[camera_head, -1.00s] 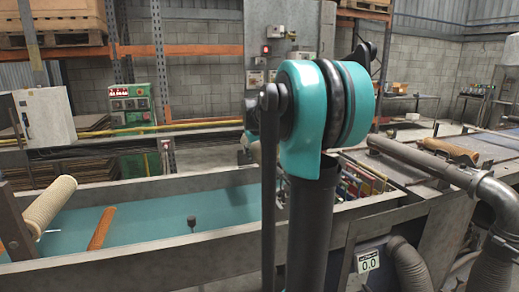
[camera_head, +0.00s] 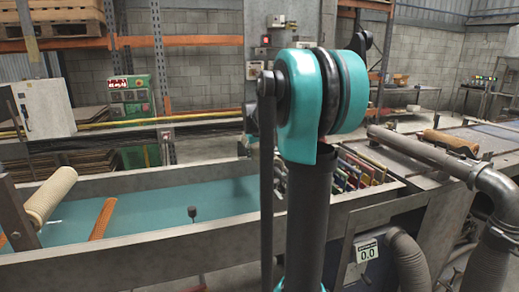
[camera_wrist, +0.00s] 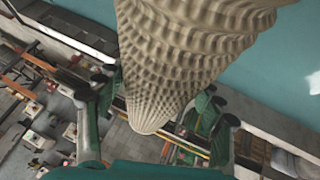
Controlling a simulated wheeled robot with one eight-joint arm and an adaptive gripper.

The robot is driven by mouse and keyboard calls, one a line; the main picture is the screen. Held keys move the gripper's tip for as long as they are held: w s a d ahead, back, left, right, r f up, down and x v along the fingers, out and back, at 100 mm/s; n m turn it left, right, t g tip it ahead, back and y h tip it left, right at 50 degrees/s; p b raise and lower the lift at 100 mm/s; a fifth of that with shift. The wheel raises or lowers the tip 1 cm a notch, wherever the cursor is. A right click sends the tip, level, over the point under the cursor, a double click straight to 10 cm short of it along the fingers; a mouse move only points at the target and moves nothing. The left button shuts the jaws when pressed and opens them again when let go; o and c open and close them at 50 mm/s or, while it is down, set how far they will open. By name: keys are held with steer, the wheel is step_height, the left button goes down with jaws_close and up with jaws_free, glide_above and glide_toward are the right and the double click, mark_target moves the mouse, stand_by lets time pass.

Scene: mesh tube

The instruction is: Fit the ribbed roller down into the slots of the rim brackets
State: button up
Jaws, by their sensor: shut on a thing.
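A beige ribbed roller (camera_wrist: 185,55) fills the upper middle of the wrist view. Its rounded end points down toward the fingers, and its other end runs out of the top of the picture. My gripper (camera_wrist: 155,112) has one finger on each side of it and is shut on it. In the head view my gripper is not visible; my arm fills the middle. A beige roller (camera_head: 52,195) also lies tilted at the left of the head view, beside a dark slanted bar (camera_head: 14,215). I cannot tell whether it is the held one. The bracket slots cannot be made out.
A long grey-walled trough (camera_head: 150,183) with a teal floor spans the left and middle. A rack of coloured pieces (camera_head: 362,170), a grey pipe (camera_head: 425,153) and another orange roller (camera_head: 450,142) stand right.

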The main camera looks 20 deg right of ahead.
steer(key=shift+f, duration=2.5)
steer(key=o, duration=2)
steer(key=shift+c, duration=0.2)
steer(key=shift+f, duration=0.1)
